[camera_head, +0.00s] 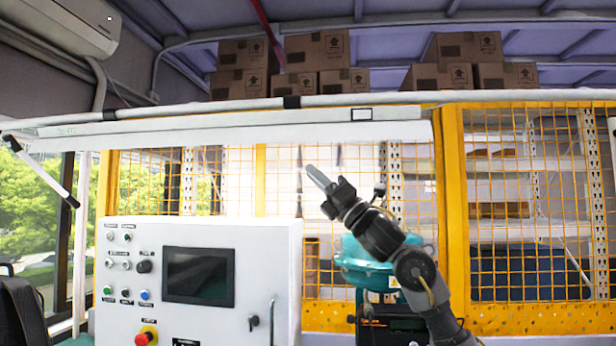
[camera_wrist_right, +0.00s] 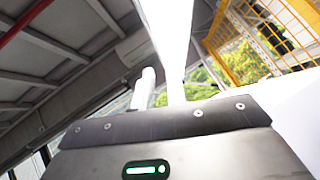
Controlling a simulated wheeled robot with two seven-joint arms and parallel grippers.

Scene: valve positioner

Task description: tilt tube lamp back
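The tube lamp (camera_head: 240,132) is a long white bar running across the upper middle of the head view, above the white control cabinet. My right gripper (camera_head: 317,177) is below the lamp, right of the middle, pointing up and to the left. A gap shows between its tip and the lamp in the head view. In the right wrist view a bright white bar (camera_wrist_right: 170,35) runs down from the top edge, with a shorter white piece (camera_wrist_right: 144,88) beside it. I cannot tell whether the fingers are open or shut. My left gripper is not in view.
The white control cabinet (camera_head: 255,250) with buttons and a dark screen stands at lower left. A teal machine (camera_head: 365,262) is partly behind my right arm. A yellow mesh fence (camera_head: 453,215) spans the back. Cardboard boxes (camera_head: 317,50) sit high above it.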

